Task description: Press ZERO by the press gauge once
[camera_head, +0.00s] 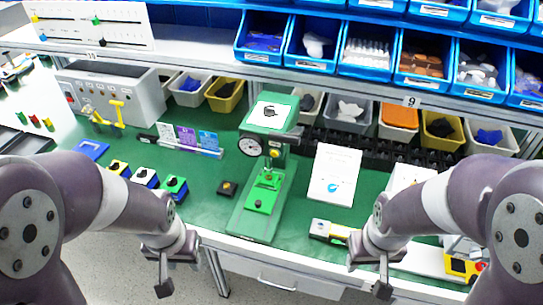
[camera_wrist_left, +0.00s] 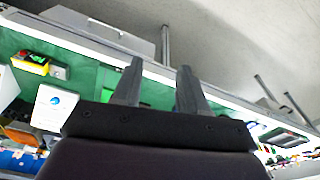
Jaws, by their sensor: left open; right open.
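A green press (camera_head: 265,185) stands on the green bench mat, with a round white-faced dial gauge (camera_head: 250,146) on the left of its upper part. No ZERO lettering is readable. A small dark box with a yellowish button (camera_head: 227,188) sits on the mat just left of the press base; I cannot tell whether it is ZERO. My left gripper (camera_head: 178,278) is open and empty, in front of the bench edge and apart from the press. Its two fingers also show spread in the left wrist view (camera_wrist_left: 160,70). My right gripper (camera_head: 368,278) is open and empty near the front edge, right of the press.
Several coloured switch boxes (camera_head: 146,177) stand left of the press. A white paper sheet (camera_head: 335,174) lies right of it, with a yellow-and-white device (camera_head: 333,231) nearer the front. A grey cabinet (camera_head: 112,92) stands back left. Blue bins (camera_head: 312,42) line the shelf.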

